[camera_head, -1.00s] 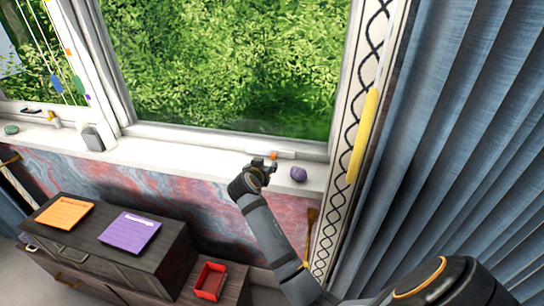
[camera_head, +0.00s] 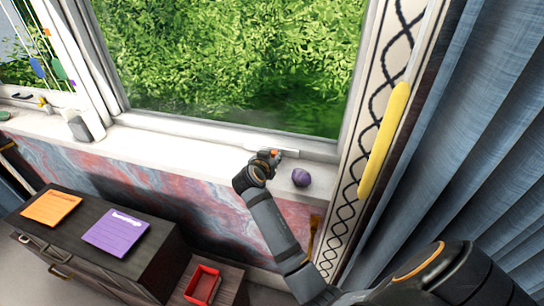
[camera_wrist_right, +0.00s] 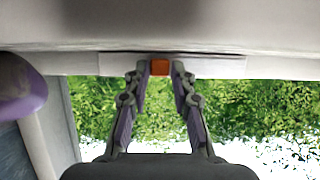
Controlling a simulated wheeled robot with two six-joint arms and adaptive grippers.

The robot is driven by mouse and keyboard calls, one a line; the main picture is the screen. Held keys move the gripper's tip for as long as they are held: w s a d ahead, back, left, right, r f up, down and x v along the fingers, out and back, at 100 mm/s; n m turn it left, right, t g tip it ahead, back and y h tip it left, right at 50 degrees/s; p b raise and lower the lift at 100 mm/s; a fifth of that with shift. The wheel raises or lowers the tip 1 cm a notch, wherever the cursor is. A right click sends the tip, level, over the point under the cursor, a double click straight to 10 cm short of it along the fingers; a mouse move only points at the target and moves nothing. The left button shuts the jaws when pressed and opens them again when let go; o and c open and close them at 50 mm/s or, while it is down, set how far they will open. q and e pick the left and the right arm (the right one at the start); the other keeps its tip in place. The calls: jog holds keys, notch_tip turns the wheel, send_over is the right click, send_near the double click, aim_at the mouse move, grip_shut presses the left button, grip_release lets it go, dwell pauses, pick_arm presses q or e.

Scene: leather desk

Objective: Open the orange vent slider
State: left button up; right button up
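The orange vent slider (camera_wrist_right: 159,66) is a small block on a pale vent strip (camera_wrist_right: 215,66) along the window frame. In the head view the orange slider (camera_head: 274,152) shows just at the tips of my right gripper (camera_head: 274,160). In the right wrist view my right gripper (camera_wrist_right: 160,70) has its two fingers parted, one on each side of the slider. The tips are very close to it, and I cannot tell whether they touch it. My left gripper is not in view.
A purple round object (camera_head: 301,177) lies on the white sill (camera_head: 150,147), right of my gripper. A yellow bar (camera_head: 384,140) runs up the patterned trim by the blue curtain (camera_head: 480,150). Below are a dark cabinet (camera_head: 150,265) with two note sheets and a red tray (camera_head: 203,285).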

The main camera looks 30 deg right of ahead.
jog(key=shift+d, duration=0.1)
grip_shut()
jog(key=shift+s+d+p, duration=0.35)
jog(key=shift+s+d, duration=0.6)
jog(key=shift+s, duration=0.2)
jog(key=o, duration=0.5)
grip_release()
jog(key=shift+w+f, duration=0.1)
jog(key=shift+w, duration=0.05)
jog(key=shift+o, duration=0.2)
notch_tip(320, 180, up, 10)
